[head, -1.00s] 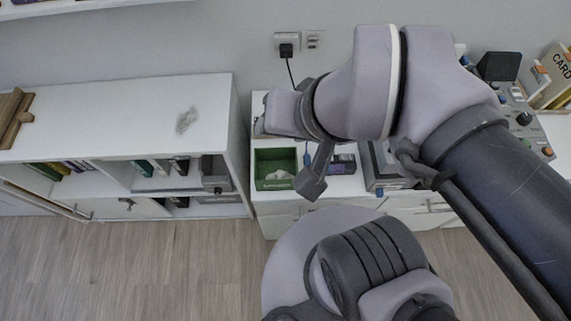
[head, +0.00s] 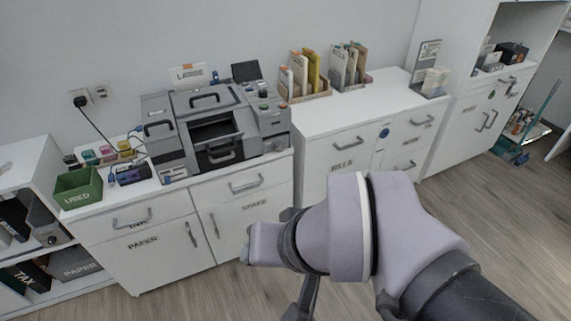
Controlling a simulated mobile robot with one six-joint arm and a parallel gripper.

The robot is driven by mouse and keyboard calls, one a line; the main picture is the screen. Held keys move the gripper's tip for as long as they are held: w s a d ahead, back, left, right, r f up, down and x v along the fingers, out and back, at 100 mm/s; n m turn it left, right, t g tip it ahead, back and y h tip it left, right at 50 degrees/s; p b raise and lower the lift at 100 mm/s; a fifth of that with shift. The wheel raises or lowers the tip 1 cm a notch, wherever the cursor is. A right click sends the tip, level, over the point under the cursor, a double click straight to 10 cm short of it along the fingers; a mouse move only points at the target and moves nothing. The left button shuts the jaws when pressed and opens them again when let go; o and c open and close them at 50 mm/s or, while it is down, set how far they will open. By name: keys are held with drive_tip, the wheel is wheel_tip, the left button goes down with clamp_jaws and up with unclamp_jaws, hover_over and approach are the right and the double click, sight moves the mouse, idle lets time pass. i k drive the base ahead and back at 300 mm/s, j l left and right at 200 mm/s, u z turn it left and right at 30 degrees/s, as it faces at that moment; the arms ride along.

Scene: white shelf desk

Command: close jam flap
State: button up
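A grey office machine (head: 272,120) stands on the white desk against the wall. Its middle has a dark opening (head: 210,131). A panel with a dark handle (head: 206,99) lies above the opening. Another handled panel (head: 221,153) sits at its lower front, and a handled side panel (head: 157,128) is at the left. I cannot tell for certain which panel is the jam flap; the opening is uncovered. My gripper (head: 303,298) is only partly in view at the lower middle, in front of the cabinets and well apart from the machine. Its fingers cannot be made out.
A green bin marked USED (head: 80,189) and small coloured cartridges (head: 107,153) are left of the machine. File holders (head: 305,76) stand to its right on a white cabinet (head: 345,118). Cabinet doors with handles are below.

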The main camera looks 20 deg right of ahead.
sight(206, 145)
drive_tip(key=i+j, duration=0.4)
drive_tip(key=j, duration=0.2)
drive_tip(key=i+j, duration=0.2)
drive_tip(key=j, duration=0.15)
drive_tip(key=l+z, duration=0.05)
